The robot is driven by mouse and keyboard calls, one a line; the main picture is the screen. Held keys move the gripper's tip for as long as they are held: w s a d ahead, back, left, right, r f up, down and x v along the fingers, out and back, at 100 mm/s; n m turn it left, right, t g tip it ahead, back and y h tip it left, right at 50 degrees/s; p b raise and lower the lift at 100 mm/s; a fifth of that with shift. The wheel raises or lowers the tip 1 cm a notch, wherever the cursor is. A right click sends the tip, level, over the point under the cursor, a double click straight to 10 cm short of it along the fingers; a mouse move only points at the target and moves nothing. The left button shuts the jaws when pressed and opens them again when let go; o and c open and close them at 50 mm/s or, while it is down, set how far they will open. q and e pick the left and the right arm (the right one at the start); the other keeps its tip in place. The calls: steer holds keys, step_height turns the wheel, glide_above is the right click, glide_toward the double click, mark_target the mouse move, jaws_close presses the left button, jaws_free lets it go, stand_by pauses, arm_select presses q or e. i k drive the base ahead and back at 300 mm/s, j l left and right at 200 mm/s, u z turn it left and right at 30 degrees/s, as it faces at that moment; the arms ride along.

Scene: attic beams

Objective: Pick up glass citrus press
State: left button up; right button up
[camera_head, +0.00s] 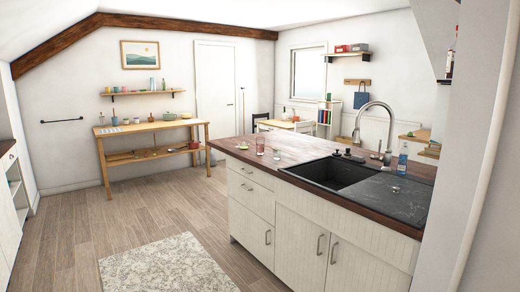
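No glass citrus press can be made out for certain. On the wooden counter of the kitchen island (222,146), a small low yellowish-green item (242,145) lies near the far left end; it is too small to identify. A clear pinkish drinking glass (260,146) stands to its right, and a smaller clear item (277,153) is beside that glass. Neither of my grippers is in view.
The island holds a black sink (330,173) with a steel tap (375,118) and a blue bottle (402,160). A wooden workbench (150,128) with several items stands at the back wall. Open floor (80,228) and a rug (160,270) lie left of the island.

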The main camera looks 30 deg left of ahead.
mark_target(244, 145)
steer(key=i+j+u, duration=0.45)
steer(key=i, duration=0.2)
steer(key=i+j+u, duration=0.3)
steer(key=i+u, duration=0.15)
steer(key=i, duration=0.25)
steer(key=i+u, duration=0.5)
steer(key=i, duration=0.2)
steer(key=i+u, duration=0.2)
steer(key=i, duration=0.65)
steer(key=i+l+u, duration=0.25)
steer(key=i, duration=0.55)
steer(key=i+j+z, duration=0.2)
steer(key=i, duration=0.3)
steer(key=i+z, duration=0.25)
steer(key=i, duration=0.25)
